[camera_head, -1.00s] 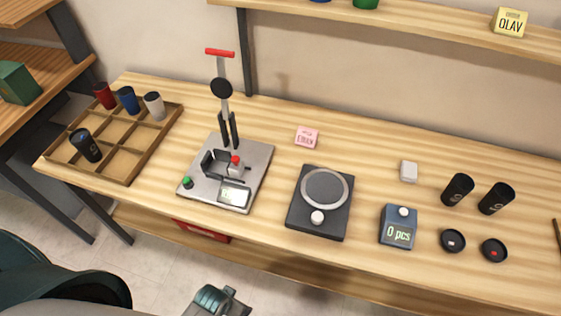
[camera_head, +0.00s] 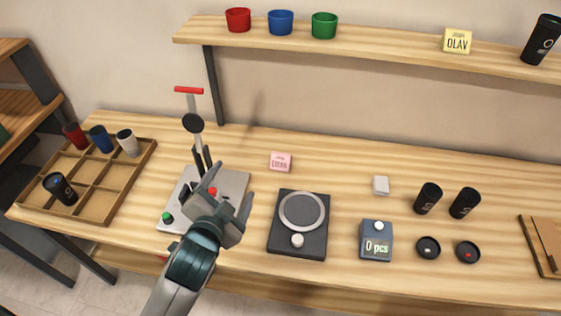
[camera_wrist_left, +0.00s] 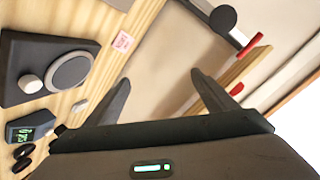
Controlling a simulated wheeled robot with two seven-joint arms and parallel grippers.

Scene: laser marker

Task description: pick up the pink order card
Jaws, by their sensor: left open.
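The pink order card (camera_head: 280,162) stands on the wooden table, behind the black device with the round plate. It also shows in the left wrist view (camera_wrist_left: 123,41), up and to the left of the fingers. My left gripper (camera_head: 230,186) is above the grey press base, in front and to the left of the card. Its two fingers are spread with nothing between them, as the left wrist view (camera_wrist_left: 172,92) also shows. It is apart from the card. My right gripper is not in view.
The lever press (camera_head: 194,124) stands behind my left gripper. The black device (camera_head: 285,250) and the counting scale (camera_head: 376,242) are in front and to the right of the card. A compartment tray (camera_head: 108,218) is at the left. A shelf (camera_head: 380,41) hangs above.

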